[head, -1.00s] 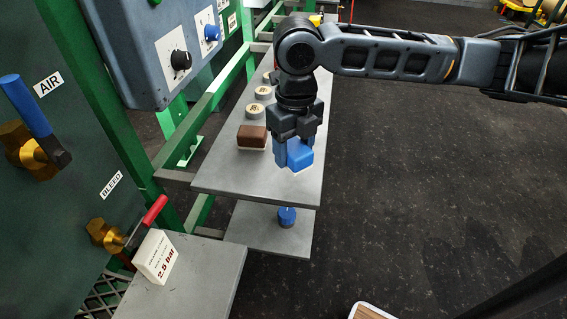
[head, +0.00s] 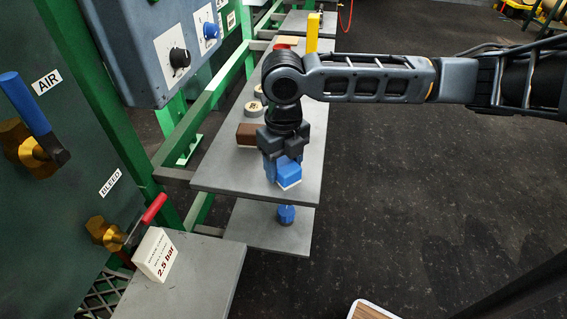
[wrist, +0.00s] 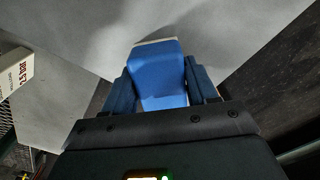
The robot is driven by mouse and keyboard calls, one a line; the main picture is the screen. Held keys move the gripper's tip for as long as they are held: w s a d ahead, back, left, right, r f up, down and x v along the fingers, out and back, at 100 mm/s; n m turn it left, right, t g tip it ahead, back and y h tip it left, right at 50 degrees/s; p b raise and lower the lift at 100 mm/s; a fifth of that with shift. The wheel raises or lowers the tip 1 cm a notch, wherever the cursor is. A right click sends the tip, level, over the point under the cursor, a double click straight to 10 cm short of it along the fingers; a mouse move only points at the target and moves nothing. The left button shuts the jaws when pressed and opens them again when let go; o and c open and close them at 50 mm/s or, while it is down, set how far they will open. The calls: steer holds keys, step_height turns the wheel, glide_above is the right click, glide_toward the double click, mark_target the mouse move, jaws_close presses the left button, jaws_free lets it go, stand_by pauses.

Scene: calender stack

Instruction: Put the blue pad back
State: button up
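The blue pad (head: 289,171), a blue block with a pale underside, is held between the fingers of my gripper (head: 279,172). The wrist view shows the pad (wrist: 158,75) with a blue finger against each side, so my gripper (wrist: 162,92) is shut on it. The pad is over the front part of the upper grey shelf (head: 222,176). I cannot tell whether its underside touches the shelf. A brown pad (head: 246,134) rests on the same shelf, left of and behind my gripper.
Round pale discs (head: 253,108) and a yellow upright object (head: 313,32) stand farther back. A blue round piece (head: 286,214) sits on the lower shelf (head: 255,232). A "2.5 bar" block (head: 156,254) stands on the front-left table. Upper-shelf space right of my gripper is clear.

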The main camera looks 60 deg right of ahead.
mark_target(283, 163)
steer(key=o, duration=0.5)
steer(key=shift+c, duration=0.2)
step_height(283, 163, up, 12)
steer(key=shift+r+p, duration=0.2)
steer(key=shift+p, duration=0.2)
steer(key=shift+a, duration=0.1)
